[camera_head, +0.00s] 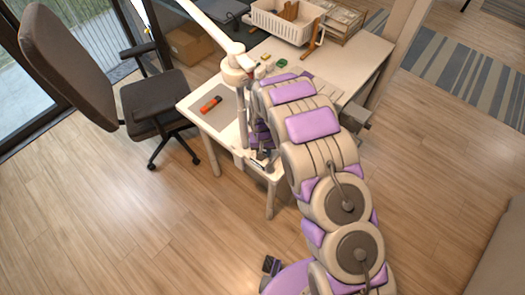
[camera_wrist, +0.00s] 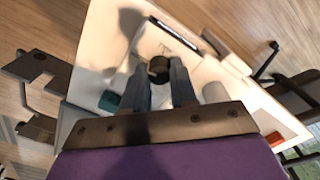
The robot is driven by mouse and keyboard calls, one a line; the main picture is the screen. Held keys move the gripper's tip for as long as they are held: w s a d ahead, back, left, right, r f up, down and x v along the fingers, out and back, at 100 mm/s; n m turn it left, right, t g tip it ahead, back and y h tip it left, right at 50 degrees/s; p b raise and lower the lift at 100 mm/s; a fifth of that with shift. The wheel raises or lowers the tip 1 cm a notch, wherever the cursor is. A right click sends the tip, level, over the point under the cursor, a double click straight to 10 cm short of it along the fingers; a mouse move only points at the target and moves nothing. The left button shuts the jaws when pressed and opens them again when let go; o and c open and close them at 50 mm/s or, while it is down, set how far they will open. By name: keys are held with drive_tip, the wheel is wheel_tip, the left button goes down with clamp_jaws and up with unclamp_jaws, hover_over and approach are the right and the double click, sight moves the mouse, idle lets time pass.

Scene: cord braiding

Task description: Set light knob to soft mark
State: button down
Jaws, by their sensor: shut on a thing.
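The dark round knob (camera_wrist: 158,64) sits at the white desk's edge area in the wrist view. My gripper (camera_wrist: 160,76) has its two grey fingers on either side of it and is shut on it. A dark strip with a pale border (camera_wrist: 174,34) lies just beyond the knob; no mark can be read on it, so I cannot tell where the knob points. In the head view my gripper (camera_head: 260,156) is down at the near edge of the desk, and my arm hides most of it and the knob. The white desk lamp (camera_head: 236,70) stands behind it.
The white desk (camera_head: 347,66) carries a grey mat with an orange-and-black tool (camera_head: 210,104), a small green item (camera_head: 282,63) and a white basket (camera_head: 285,20). A dark office chair (camera_head: 150,98) stands left. The wooden floor at lower left is clear.

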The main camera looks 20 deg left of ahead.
drive_tip(key=c, duration=0.9)
unclamp_jaws()
drive_tip(key=shift+r, duration=0.1)
wheel_tip(320, 180, up, 7)
drive_tip(key=shift+r+p, duration=0.1)
drive_tip(key=shift+p, duration=0.3)
